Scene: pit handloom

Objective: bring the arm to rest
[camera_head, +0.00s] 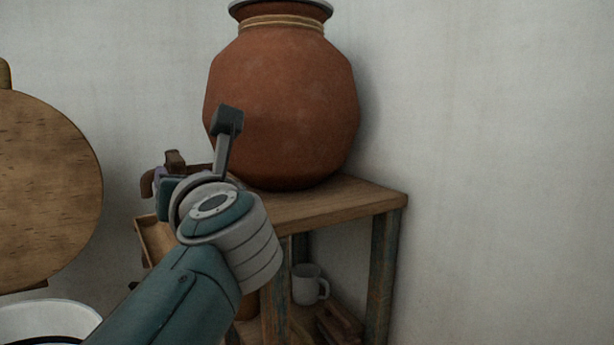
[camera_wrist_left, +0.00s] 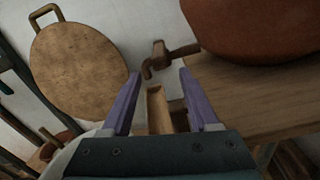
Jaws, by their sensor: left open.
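My left arm reaches in from the lower left in the head view. Its gripper (camera_head: 158,177) is mostly hidden behind my wrist, beside the left end of a wooden stand (camera_head: 375,194). In the left wrist view the two purple fingers of the left gripper (camera_wrist_left: 158,80) are wide apart, with nothing held between them. A brown hooked wooden piece (camera_wrist_left: 160,60) shows just beyond the fingertips, apart from them as far as I can tell. My right gripper is not in view.
A large clay pot (camera_head: 285,110) stands on the stand, close behind my wrist. A white mug (camera_head: 306,285) sits on the lower shelf. A round wooden board (camera_head: 45,185) hangs at left above a white basin (camera_head: 50,318). The right side shows bare wall.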

